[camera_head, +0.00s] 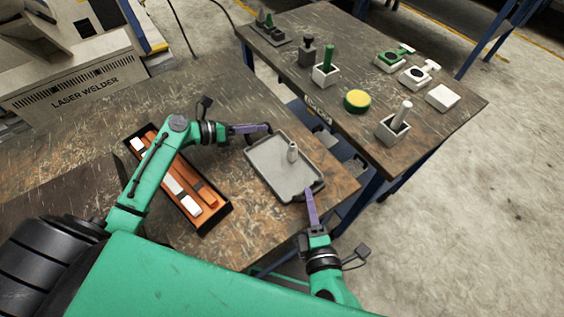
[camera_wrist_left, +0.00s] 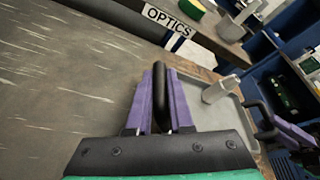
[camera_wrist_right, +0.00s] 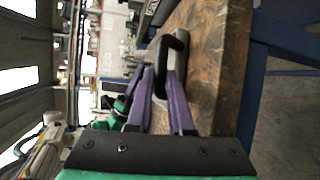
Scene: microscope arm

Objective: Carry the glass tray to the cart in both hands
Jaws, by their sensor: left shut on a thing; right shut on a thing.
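The glass tray (camera_head: 268,165) is a grey rounded tray with black handles at its two ends, near the right edge of the near bench (camera_head: 230,105). My right gripper (camera_head: 309,192) is shut on the near handle, seen in the right wrist view (camera_wrist_right: 170,50). I cannot tell whether the tray touches the bench.
A second worktop labelled OPTICS (camera_head: 318,106) stands beyond a narrow gap. It carries a yellow-topped green disc (camera_head: 357,100), a white holder (camera_head: 392,128), a green cylinder in a block (camera_head: 326,68) and several other pieces. An orange-lined black case (camera_head: 178,180) lies left of the tray.

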